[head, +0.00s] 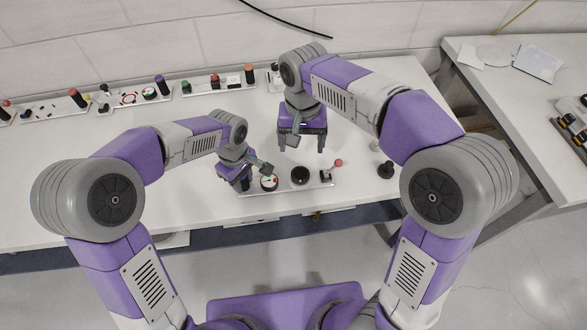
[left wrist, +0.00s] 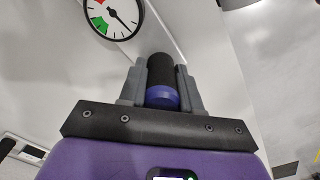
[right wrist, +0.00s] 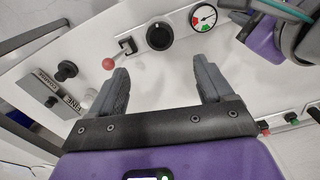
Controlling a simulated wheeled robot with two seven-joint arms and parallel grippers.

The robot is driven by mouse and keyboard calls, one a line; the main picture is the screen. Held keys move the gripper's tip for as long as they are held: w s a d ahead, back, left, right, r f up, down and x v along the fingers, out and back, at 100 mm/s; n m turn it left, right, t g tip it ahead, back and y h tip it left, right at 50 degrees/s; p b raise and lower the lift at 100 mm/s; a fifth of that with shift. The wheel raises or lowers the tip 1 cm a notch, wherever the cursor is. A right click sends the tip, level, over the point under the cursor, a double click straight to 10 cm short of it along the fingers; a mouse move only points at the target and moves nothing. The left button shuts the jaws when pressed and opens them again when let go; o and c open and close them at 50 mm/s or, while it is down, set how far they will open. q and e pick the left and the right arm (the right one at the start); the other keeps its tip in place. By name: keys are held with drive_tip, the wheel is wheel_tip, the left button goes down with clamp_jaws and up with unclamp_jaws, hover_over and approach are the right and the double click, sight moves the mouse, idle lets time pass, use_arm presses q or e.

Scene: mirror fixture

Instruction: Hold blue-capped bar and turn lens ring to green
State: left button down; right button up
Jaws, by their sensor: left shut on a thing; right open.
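The blue-capped bar (left wrist: 160,85), black with a blue end, is between the fingers of my left gripper (left wrist: 161,90), which is shut on it. In the head view my left gripper (head: 252,176) is at the panel's left end and hides the bar. The lens ring (right wrist: 159,36) is a black round knob with a white mark, also in the head view (head: 300,174). The round gauge (left wrist: 113,18) has red and green zones; its needle points lower right, outside the green. My right gripper (right wrist: 163,88) is open and empty, apart from the ring; it also shows in the head view (head: 302,146).
A red-balled lever (right wrist: 109,63) sits beside the ring on the white panel (head: 285,189). A black knob (head: 385,170) stands to the right on the table. Panels with coloured knobs (head: 160,86) line the table's back. The table front left is clear.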

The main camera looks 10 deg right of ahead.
sight(300, 174)
wheel_tip(300, 174, down, 12)
drive_tip(key=n, duration=0.9)
drive_tip(key=shift+n, duration=0.3)
drive_tip(key=c, duration=1)
drive_tip(key=shift+c, duration=0.2)
drive_tip(key=shift+m, duration=0.4)
